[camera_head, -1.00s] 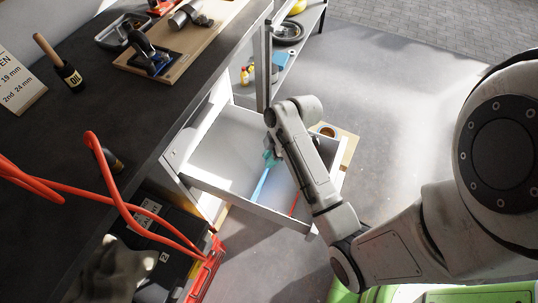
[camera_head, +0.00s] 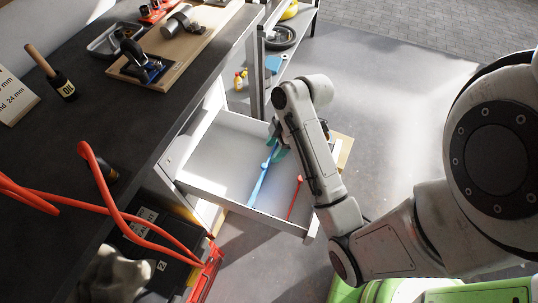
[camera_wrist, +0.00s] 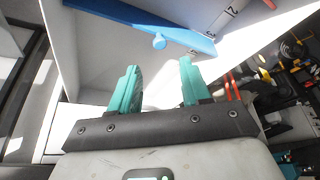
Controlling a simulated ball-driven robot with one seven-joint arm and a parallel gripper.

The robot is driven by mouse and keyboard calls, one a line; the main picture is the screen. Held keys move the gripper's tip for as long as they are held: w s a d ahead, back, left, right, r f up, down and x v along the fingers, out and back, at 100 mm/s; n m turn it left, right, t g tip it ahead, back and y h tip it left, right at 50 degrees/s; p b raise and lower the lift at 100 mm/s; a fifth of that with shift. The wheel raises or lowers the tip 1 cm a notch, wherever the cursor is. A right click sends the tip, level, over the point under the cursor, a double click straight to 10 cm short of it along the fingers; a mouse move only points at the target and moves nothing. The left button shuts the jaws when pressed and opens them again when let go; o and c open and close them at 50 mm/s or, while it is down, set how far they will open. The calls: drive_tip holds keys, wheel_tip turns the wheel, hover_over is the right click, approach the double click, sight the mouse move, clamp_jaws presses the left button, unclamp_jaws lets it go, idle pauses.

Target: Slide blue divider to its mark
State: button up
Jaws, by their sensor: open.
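The blue divider (camera_head: 259,186) stands across the inside of the open white drawer (camera_head: 207,156), left of a thin red strip (camera_head: 294,200). In the wrist view the divider (camera_wrist: 130,14) runs across the top, with a small round blue knob (camera_wrist: 159,42) on its side. A scale with a "2" (camera_wrist: 224,17) shows beside its right end. My gripper (camera_wrist: 160,68) is open with teal fingers apart. The knob lies just beyond the gap between the fingertips, with no visible contact. In the head view my gripper (camera_head: 277,152) is over the divider's far end, which my arm partly hides.
The drawer's front wall (camera_head: 245,209) and side walls bound the space. A shelf (camera_head: 300,35) stands behind. Open floor (camera_head: 400,110) lies to the right.

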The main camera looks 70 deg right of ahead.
drive_tip(key=shift+p+v, duration=0.45)
drive_tip(key=shift+v, duration=1.05)
drive_tip(key=s+a+f+m+g+h, duration=0.1)
drive_tip(key=s+a+m, duration=0.2)
drive_tip(key=a, duration=0.4)
drive_tip(key=s+a+f+m+g+h, duration=0.1)
drive_tip(key=s+a+f+m+h, duration=0.1)
drive_tip(key=a+m, duration=0.3)
drive_tip(key=s+a, duration=0.1)
drive_tip(key=a, duration=0.1)
drive_tip(key=shift+a+f+g, duration=0.25)
drive_tip(key=shift+f+g, duration=0.05)
drive_tip(key=shift+f, duration=0.05)
